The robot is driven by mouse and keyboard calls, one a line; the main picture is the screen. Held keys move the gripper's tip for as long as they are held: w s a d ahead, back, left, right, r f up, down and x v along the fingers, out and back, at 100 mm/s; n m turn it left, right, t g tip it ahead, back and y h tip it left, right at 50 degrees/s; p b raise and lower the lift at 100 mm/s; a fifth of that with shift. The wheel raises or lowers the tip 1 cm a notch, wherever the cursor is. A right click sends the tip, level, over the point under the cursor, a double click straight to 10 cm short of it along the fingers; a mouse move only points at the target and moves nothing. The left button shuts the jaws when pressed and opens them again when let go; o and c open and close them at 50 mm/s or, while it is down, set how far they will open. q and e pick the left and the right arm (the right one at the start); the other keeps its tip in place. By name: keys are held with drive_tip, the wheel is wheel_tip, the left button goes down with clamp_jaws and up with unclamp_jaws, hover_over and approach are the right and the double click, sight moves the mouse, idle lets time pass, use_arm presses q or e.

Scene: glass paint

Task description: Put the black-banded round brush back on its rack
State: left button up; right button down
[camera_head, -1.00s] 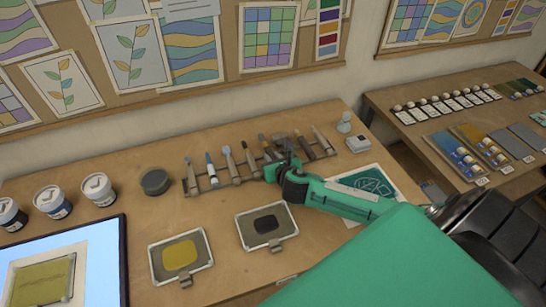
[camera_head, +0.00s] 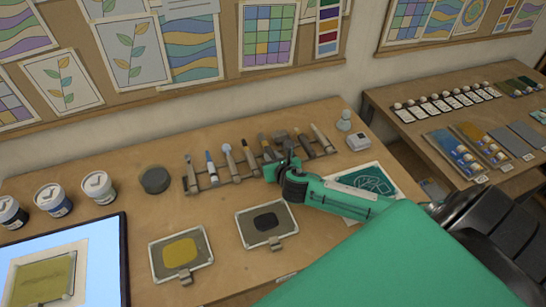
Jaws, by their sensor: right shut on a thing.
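The brush rack (camera_head: 207,185) stands toward the back of the table, with several brushes leaning in a row on it. My right gripper (camera_head: 283,163) is at the right part of the rack, its jaws among the brush handles there. It is shut on a brush (camera_head: 280,137), whose dark top shows just above the jaws. The rest of that brush is hidden by the gripper, so I cannot make out a black band or whether it touches the rack. My left gripper is not in view.
Two trays, one with yellow paint (camera_head: 180,253) and one with black paint (camera_head: 266,222), lie in front of the rack. A dark round lid (camera_head: 155,180) and paint jars (camera_head: 99,188) are at the left. A green-patterned sheet (camera_head: 372,182) lies under my right arm.

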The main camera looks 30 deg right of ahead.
drive_tip(key=c, duration=1.2)
unclamp_jaws()
drive_tip(key=shift+f, duration=0.1)
drive_tip(key=shift+s, duration=0.1)
drive_tip(key=b+v, duration=0.2)
drive_tip(key=v, duration=1.1)
drive_tip(key=shift+s+a, duration=0.15)
drive_tip(key=shift+s, duration=0.15)
